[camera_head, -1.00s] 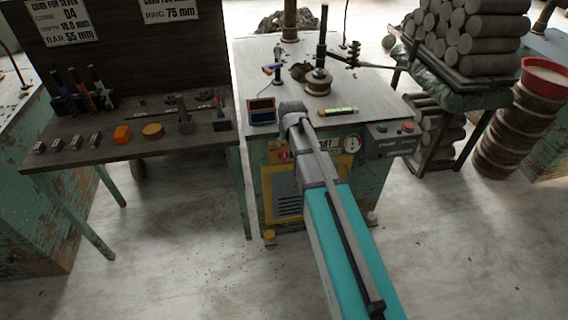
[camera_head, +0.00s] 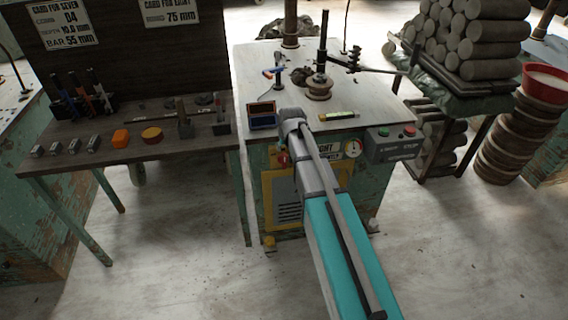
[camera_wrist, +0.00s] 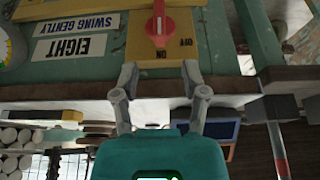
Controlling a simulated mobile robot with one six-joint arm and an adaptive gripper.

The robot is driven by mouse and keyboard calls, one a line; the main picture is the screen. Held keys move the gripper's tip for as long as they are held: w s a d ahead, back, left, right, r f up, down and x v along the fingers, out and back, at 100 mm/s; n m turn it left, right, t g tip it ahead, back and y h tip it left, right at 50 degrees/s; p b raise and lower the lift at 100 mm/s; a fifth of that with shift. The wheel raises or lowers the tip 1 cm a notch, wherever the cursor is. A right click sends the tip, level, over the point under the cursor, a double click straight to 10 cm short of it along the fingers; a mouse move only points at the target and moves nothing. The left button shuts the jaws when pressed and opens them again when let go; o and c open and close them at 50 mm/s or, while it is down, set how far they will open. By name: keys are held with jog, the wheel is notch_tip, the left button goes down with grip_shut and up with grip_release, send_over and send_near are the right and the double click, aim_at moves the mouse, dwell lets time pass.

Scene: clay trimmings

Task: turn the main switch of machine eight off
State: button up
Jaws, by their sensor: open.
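The main switch (camera_wrist: 158,24) is a red handle on a yellow plate (camera_wrist: 190,20) marked ON and OFF, at the top of the wrist view, which is upside down. The handle runs up and down in the picture, in line with the ON mark; OFF is to the right. The plate EIGHT (camera_wrist: 84,46) is beside it. My gripper (camera_wrist: 160,72) is open and empty, its fingers spread below the handle in the picture and apart from it. In the head view the red switch (camera_head: 283,158) shows on machine eight's front (camera_head: 258,172), left of my arm, which hides my fingers.
A control box (camera_head: 393,144) with green and red buttons and a gauge (camera_head: 353,149) are right of my arm. A dark tool bench (camera_head: 100,162) is at left.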

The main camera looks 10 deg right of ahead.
aim_at(284, 160)
jog(key=shift+b+x, duration=5.25)
jog(key=shift+x, duration=0.8)
grip_shut()
